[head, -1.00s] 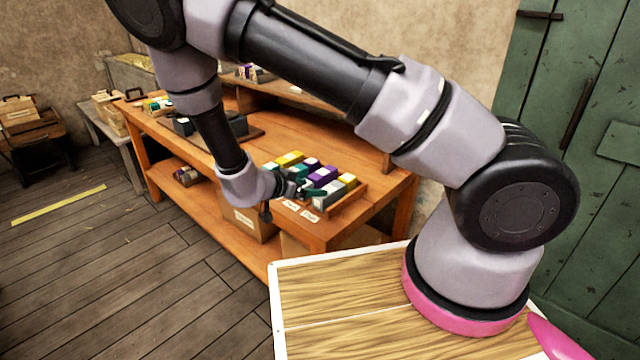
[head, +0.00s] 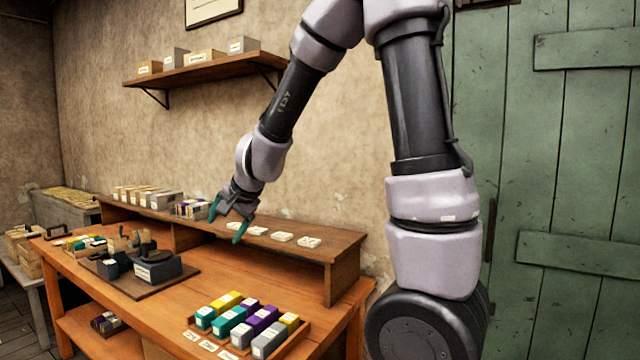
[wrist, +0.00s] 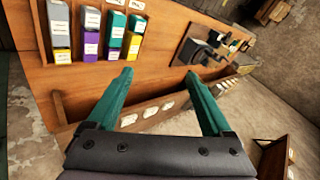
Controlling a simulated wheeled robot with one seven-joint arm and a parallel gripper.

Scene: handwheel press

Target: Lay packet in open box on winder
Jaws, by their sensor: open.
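My gripper (head: 228,221) is open and empty in the air in front of the bench's raised shelf. Its two green fingers are spread in the wrist view (wrist: 160,76). Several small flat white pieces (head: 283,238) lie in a row on that shelf, just right of the fingers; they may be packets, and they also show beyond the fingers in the wrist view (wrist: 152,111). A dark device on a board (head: 160,267), possibly the winder, stands on the left of the bench top. I cannot tell whether an open box is on it.
A wooden tray (head: 293,340) of yellow, teal, purple and grey boxes sits at the bench's front right. More small boxes (head: 192,209) stand on the left of the raised shelf. A wall shelf (head: 205,72) hangs above. The bench middle (head: 230,275) is clear.

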